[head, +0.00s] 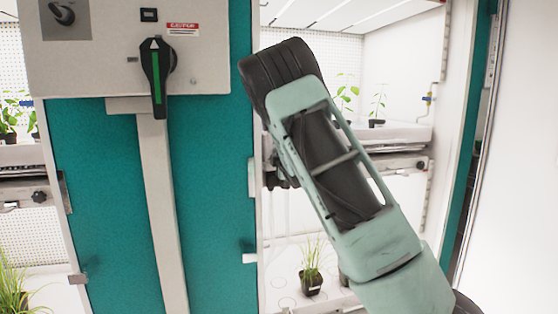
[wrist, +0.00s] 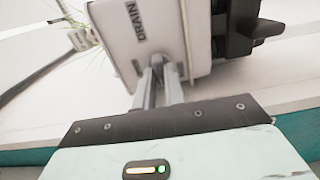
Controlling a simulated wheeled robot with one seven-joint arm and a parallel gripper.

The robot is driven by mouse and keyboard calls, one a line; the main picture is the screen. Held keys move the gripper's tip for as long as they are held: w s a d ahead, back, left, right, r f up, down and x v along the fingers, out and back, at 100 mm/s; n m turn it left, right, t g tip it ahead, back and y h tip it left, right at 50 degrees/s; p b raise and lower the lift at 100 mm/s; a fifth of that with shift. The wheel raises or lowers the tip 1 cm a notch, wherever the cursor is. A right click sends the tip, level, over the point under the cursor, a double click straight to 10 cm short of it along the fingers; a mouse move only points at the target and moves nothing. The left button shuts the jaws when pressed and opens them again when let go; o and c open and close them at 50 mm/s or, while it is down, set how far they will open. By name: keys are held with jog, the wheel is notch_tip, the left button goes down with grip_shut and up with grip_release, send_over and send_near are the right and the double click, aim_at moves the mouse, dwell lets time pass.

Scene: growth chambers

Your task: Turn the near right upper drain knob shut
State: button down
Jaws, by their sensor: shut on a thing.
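In the wrist view, a white box marked DRAIN (wrist: 140,30) fills the top middle. My gripper (wrist: 158,65) has its two grey fingers close together at the box's lower face, just below the lettering. The fingers are shut on a small part there, which I take to be the drain knob; the fingers hide most of it, and its turned angle cannot be read. In the head view, my arm covers the gripper and this knob, at the left end of the right chamber's upper shelf (head: 402,134).
A black fitting (wrist: 235,30) sticks out right of the box. In the head view, another black knob (head: 422,165) is on the upper shelf's right end. A teal post (head: 205,200) with a green-black switch handle (head: 157,75) stands left of my arm. A potted grass (head: 311,275) stands below.

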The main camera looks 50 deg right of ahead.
jog(key=shift+n, duration=0.3)
jog(key=c, duration=1.5)
grip_release()
jog(key=b+v, duration=0.2)
jog(key=v, duration=1.5)
jog(key=shift+s, duration=0.2)
